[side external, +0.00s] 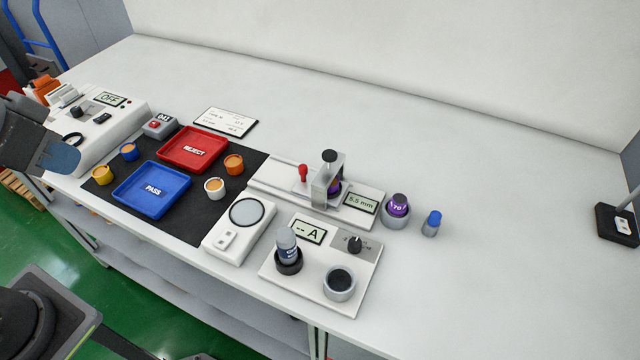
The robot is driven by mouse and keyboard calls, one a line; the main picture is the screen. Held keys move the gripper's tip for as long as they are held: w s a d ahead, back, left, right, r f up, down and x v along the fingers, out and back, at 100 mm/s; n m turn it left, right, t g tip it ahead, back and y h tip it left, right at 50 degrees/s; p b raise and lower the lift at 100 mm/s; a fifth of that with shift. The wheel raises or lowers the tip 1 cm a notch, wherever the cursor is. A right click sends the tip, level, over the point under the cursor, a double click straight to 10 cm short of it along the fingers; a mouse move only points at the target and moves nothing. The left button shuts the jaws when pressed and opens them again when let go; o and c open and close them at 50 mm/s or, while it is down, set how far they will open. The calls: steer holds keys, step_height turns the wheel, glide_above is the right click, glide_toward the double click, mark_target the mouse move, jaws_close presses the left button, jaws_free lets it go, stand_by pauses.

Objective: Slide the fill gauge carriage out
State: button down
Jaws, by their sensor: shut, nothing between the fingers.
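The fill gauge (372,222) is a long pale base in the middle of the table, with a display (361,203) reading about 5.5 mm. A grey metal bracket (321,194) stands on it, with a black-topped plunger (329,156). A red knob (303,171) stands just left of the bracket, apparently on the sliding carriage; the carriage's outline is hard to make out. A small purple-topped item (335,188) sits under the plunger, partly hidden by the bracket.
A scale (231,241) and a meter plate (322,283) stand in front of the gauge. A purple-topped pot (397,206) and a blue-capped vial (432,222) stand right. Red (181,158) and blue (138,203) trays and several cups lie left. The back table is clear.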

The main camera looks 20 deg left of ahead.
steer(key=c, duration=1.7)
jaws_free()
steer(key=shift+o, duration=0.5)
steer(key=shift+w+r, duration=0.3)
steer(key=o, duration=0.5)
steer(key=w+r+n, duration=0.1)
steer(key=w, duration=0.1)
steer(key=w+d+r+n, duration=0.1)
steer(key=w, duration=0.1)
steer(key=w+d+r+n+g, duration=0.1)
steer(key=w, duration=0.1)
steer(key=shift+w+d, duration=0.1)
steer(key=shift+w, duration=0.1)
steer(key=shift+c, duration=0.2)
steer(key=shift+o, duration=0.6)
steer(key=w+d+n+g, duration=0.1)
steer(key=w+d+n, duration=0.3)
steer(key=w, duration=0.4)
steer(key=shift+w+r+g, duration=0.25)
steer(key=shift+g, duration=0.05)
steer(key=n+g, duration=0.3)
steer(key=n, duration=0.6)
glide_above(302, 167)
step_height(302, 167, down, 12)
step_height(302, 167, down, 13)
steer(key=shift+r, duration=0.2)
steer(key=shift+c, duration=0.3)
jaws_close()
